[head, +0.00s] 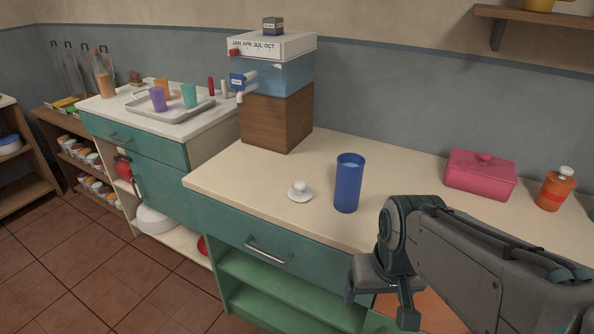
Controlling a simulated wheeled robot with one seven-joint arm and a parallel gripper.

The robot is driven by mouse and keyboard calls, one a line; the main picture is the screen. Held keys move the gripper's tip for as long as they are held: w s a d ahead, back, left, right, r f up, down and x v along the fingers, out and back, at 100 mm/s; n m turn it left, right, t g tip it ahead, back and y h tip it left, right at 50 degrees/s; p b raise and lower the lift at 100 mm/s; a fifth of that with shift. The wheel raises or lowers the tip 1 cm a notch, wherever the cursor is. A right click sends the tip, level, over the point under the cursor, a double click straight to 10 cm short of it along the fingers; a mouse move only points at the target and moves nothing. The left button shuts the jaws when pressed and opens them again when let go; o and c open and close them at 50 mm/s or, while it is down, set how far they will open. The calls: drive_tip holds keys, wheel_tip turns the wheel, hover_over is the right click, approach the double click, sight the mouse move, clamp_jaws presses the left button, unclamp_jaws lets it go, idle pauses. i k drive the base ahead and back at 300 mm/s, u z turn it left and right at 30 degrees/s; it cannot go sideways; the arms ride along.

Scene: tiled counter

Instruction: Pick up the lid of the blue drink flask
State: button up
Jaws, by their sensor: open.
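A tall blue flask (348,185), open at the top, stands upright on the cream counter. A small white lid (300,191) with a round knob lies on the counter just left of the flask, apart from it. My gripper (378,308) is at the lower right, in front of the counter's front edge. It is to the right of the lid and nearer to me, with its fingers apart and nothing seen between them. My arm covers part of the counter to the right.
A water dispenser (286,78) on a wooden block (276,122) stands behind the lid. A pink lidded box (480,176) and an orange bottle (554,190) stand at the right. A tray (170,109) with cups is on the left counter. The counter around the lid is clear.

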sight(299, 192)
drive_tip(key=u, duration=1.65)
drive_tip(key=i, duration=1.95)
drive_tip(key=z, duration=3.25)
